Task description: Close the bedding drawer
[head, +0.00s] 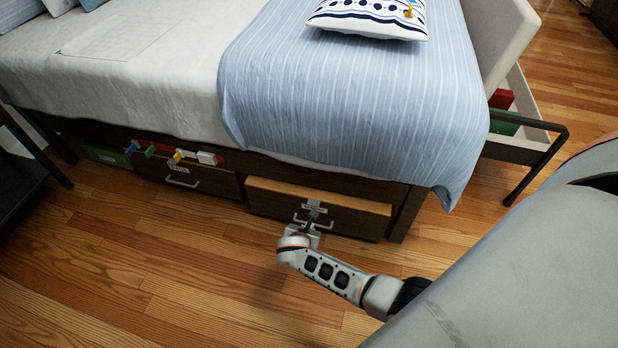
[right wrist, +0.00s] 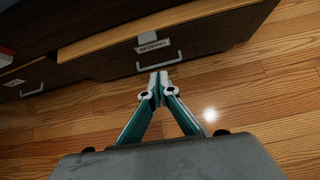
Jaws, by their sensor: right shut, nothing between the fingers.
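The bedding drawer (head: 362,220) is the dark-fronted drawer under the bed's right end in the head view. A light wood strip shows along its top, and its front stands out somewhat from the bed frame. Its label reads "BEDDING" in the right wrist view (right wrist: 208,38), with a metal handle (right wrist: 173,60) below. My right gripper (right wrist: 158,76) is shut and empty, its fingertips together at the handle; whether they touch it I cannot tell. In the head view my right gripper (head: 309,222) partly covers the handle and label. My left gripper is not in view.
A second drawer (head: 205,181) with a handle is left of it, with colourful items along its top. The bed (head: 150,90) is above. At the right, an open pale drawer (head: 512,152) with red and green items stands by a black metal frame (head: 545,125). The wooden floor (head: 190,270) in front is clear.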

